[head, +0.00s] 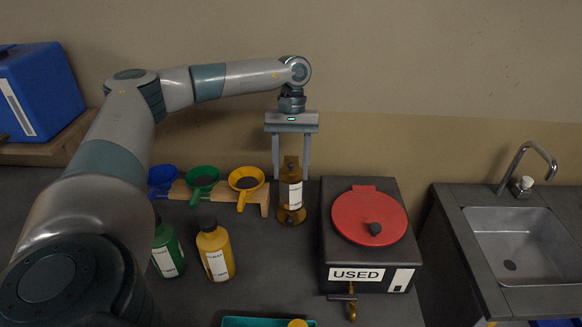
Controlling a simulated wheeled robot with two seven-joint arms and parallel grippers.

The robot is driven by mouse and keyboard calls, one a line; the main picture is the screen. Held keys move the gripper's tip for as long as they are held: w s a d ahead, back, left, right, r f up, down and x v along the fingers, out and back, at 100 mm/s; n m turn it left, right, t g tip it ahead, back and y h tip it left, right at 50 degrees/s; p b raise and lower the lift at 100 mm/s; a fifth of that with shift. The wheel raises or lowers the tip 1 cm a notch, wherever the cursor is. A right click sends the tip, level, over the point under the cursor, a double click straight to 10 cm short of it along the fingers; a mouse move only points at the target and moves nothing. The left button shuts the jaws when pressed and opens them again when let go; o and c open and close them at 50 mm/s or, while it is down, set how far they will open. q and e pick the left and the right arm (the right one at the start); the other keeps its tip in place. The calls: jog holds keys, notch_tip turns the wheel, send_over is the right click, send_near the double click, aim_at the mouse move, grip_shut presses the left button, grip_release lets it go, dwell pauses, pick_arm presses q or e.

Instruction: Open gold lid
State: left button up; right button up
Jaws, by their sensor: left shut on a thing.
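A brownish gold bottle (291,213) with a white label stands upright between the funnel rack and the box with the red lid. Its narrow top (290,162), which looks like the gold lid, shows between my fingers. My left gripper (291,175) points straight down from above, with one finger on each side of the bottle's upper part, and is shut on the bottle. Whether the bottle's base touches the counter is hard to tell. My right gripper is not in view.
A black box marked USED (375,250) with a red lid (362,216) stands close right. A rack (242,196) with blue, green and yellow funnels is at left. Yellow (216,252) and green (168,250) bottles stand in front. A sink (514,245) is far right.

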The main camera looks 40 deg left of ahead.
pick_arm(q)
jog(key=shift+r, duration=0.15)
jog(key=shift+w+r, duration=0.1)
jog(key=shift+r, duration=0.35)
jog(key=c, duration=0.4)
jog(key=shift+a, duration=0.1)
jog(key=shift+c, duration=0.2)
jog(key=shift+r, duration=0.2)
jog(key=shift+w+r+p, duration=0.15)
jog(key=shift+r+p, duration=0.25)
jog(key=shift+r, duration=0.1)
jog(key=shift+a, duration=0.1)
